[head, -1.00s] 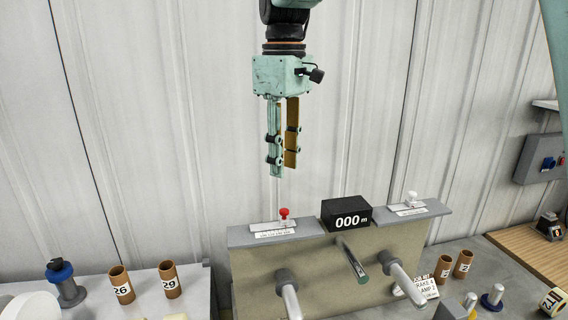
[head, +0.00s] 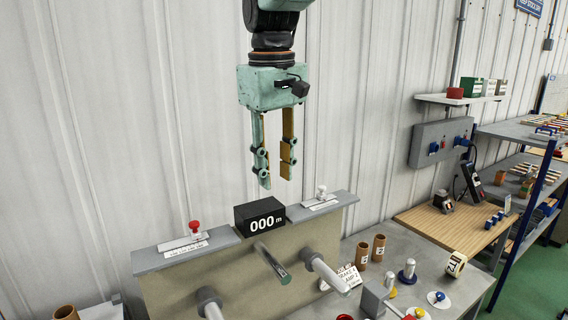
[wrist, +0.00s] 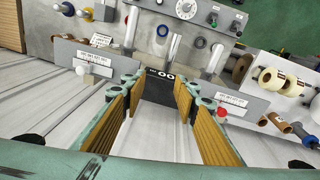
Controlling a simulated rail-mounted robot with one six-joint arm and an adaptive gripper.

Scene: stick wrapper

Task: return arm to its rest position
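My gripper (head: 276,182) hangs pointing down in front of the corrugated wall, above and behind the wrapper machine. Its two fingers with tan pads are apart and nothing is between them. In the wrist view my gripper (wrist: 158,92) also shows open, with bare floor or wall panel and the machine's black counter box between the fingers. The stick wrapper (head: 200,285) stands below, with a black counter (head: 259,217) reading "000 m", a red knob (head: 194,226) at left and a white knob (head: 321,190) at right.
Brown tubes (head: 378,247) and a tape roll (head: 455,265) stand on the grey bench at right. A wooden bench (head: 425,222), wall switch box (head: 440,143), small shelf (head: 462,98) and blue-post rack (head: 529,215) lie farther right. Space around the gripper is clear.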

